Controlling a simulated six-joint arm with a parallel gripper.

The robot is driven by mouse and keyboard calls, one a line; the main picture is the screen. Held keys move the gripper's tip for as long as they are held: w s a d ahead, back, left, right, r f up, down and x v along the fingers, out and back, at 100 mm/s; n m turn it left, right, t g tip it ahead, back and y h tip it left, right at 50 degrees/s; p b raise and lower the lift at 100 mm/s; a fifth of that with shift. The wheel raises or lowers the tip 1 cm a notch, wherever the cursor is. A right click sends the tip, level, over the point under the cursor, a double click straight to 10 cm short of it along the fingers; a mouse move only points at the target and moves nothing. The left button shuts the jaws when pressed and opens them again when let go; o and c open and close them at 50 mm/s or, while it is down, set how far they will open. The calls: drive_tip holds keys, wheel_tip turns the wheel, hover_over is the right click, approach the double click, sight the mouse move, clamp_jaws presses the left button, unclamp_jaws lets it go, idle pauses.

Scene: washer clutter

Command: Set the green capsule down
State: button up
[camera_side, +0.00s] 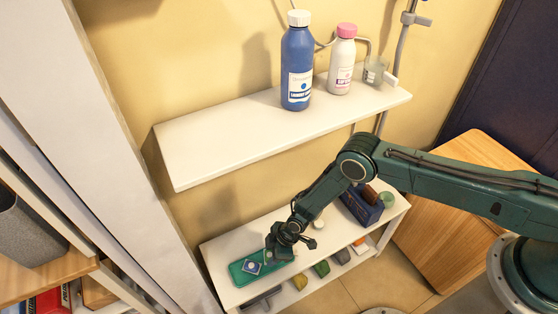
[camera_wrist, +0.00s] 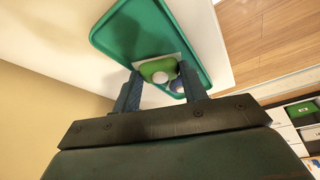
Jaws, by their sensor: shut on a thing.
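The green capsule (camera_wrist: 157,67) shows between the two fingers of my gripper (camera_wrist: 161,74) in the wrist view, with a whitish rounded part at its near side. My gripper is shut on it. Behind it are a small pale square patch and the green tray (camera_wrist: 112,32). In the side view my gripper (camera_side: 277,253) points down over the right part of the green tray (camera_side: 240,279) on the lower shelf. The capsule is hidden there by the gripper. I cannot tell whether the capsule touches the tray.
A small bluish round thing (camera_wrist: 177,86) is beside the right finger. A dark blue box (camera_side: 361,207) and a green round thing (camera_side: 388,200) stand farther right. The upper shelf (camera_side: 225,140) holds two bottles above.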

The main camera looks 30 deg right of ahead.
drive_tip(key=shift+f, duration=0.55)
drive_tip(key=shift+f, duration=0.1)
drive_tip(key=o, duration=0.7)
drive_tip(key=shift+r, duration=0.2)
drive_tip(key=shift+v, duration=6)
drive_tip(key=shift+s, duration=0.1)
